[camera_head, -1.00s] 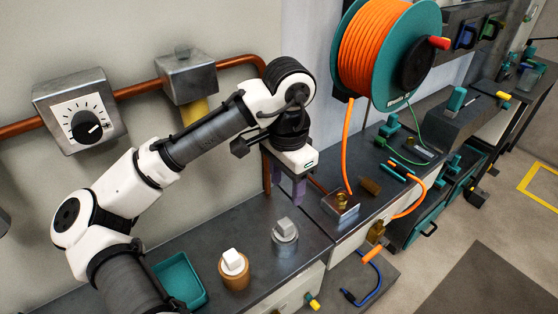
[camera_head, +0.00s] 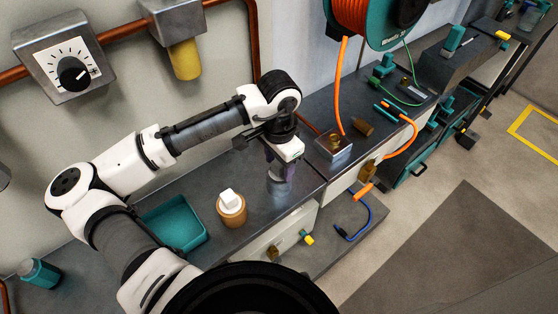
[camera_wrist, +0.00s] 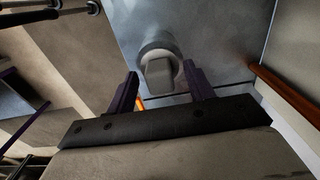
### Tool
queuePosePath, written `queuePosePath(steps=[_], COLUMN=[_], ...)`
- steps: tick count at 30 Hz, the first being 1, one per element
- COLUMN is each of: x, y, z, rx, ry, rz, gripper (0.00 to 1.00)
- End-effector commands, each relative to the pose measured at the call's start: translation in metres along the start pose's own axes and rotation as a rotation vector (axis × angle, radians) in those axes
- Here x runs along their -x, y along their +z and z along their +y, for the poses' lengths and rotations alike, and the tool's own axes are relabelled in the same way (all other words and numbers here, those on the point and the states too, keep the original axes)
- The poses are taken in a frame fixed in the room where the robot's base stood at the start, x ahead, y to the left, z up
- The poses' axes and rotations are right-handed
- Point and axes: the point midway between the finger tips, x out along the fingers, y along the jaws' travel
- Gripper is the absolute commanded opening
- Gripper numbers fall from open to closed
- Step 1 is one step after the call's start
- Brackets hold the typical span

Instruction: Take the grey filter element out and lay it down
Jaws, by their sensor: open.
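The grey filter element shows in the wrist view as a squarish block (camera_wrist: 159,73) on a paler round collar. In the head view the grey element (camera_head: 276,172) stands on the dark bench, partly hidden by my gripper. My gripper (camera_wrist: 160,84) is open, its two purple fingers spread with the block in the gap between and just ahead of their tips. In the head view my gripper (camera_head: 280,168) is low over the bench at the element. Whether a finger touches the block I cannot tell.
A white block in an orange-brown round holder (camera_head: 231,209) stands close by on the left. An empty-looking teal tray (camera_head: 204,241) lies further left. A metal block with a brass fitting (camera_head: 334,148) and an orange hose (camera_head: 342,85) are to the right.

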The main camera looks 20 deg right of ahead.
Motion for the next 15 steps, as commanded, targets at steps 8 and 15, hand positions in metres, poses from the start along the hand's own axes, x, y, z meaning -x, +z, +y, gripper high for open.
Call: queuePosePath(steps=[8,15], x=[-0.0045,-0.0043], y=[-0.0001,-0.0001], z=[0.0001,0.0001], rx=[0.000,0.000], ry=[0.000,0.000], rz=[0.001,0.001], gripper=[0.53,0.32])
